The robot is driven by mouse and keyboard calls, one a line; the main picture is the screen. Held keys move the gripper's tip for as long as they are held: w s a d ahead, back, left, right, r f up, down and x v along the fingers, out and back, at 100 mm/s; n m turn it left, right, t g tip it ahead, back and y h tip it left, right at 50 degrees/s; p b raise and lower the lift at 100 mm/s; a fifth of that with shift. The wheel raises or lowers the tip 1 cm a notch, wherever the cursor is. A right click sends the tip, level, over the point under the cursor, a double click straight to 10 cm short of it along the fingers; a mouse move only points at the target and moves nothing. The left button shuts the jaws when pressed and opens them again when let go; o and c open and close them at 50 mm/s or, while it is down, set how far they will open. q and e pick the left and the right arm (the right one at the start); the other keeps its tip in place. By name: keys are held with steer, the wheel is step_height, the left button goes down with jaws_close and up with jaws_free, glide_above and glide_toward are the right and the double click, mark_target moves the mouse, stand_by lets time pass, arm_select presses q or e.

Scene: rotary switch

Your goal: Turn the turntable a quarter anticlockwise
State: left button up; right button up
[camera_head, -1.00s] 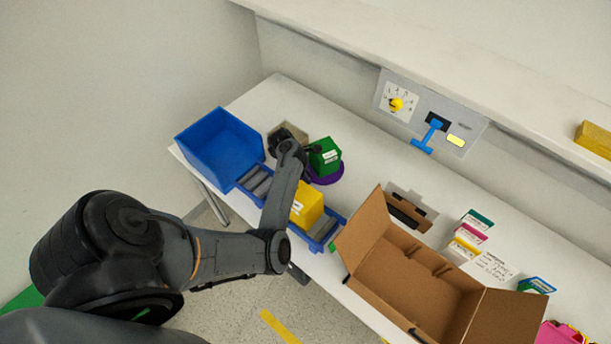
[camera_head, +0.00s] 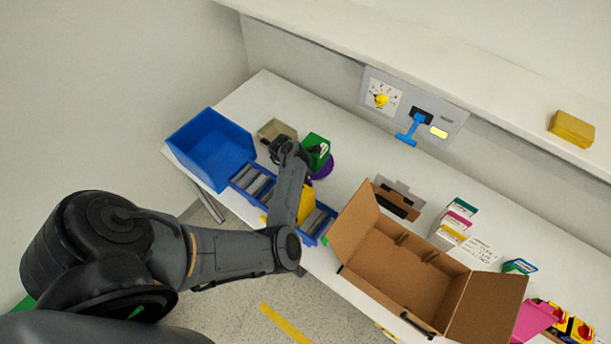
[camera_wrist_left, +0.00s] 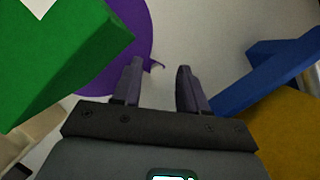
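The turntable is a purple disc (camera_head: 321,167) on the white table, with a green box (camera_head: 317,146) standing on it. My left gripper (camera_head: 303,154) is low beside the disc, on its left in the head view, and partly covers it and the box. In the left wrist view my left gripper (camera_wrist_left: 158,70) is open and empty. There the purple disc (camera_wrist_left: 128,40) lies just beyond the left finger, and its small pointed tab shows near the gap between the fingers. The green box (camera_wrist_left: 60,60) is close on the left. My right gripper is out of view.
A blue bin (camera_head: 212,150), a beige box (camera_head: 277,129) and a blue rack with a yellow box (camera_head: 307,206) are close around my arm. An open carton (camera_head: 405,275) stands right. A switch panel (camera_head: 410,107) is at the back; the table before it is clear.

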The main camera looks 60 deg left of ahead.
arm_select(q)
steer(key=shift+a, duration=0.1)
steer(key=shift+s+r, duration=0.15)
steer(key=shift+r, duration=0.1)
steer(key=p+v, duration=0.3)
steer(key=v, duration=0.7)
steer(key=shift+p, duration=0.35)
steer(key=shift+r, duration=0.15)
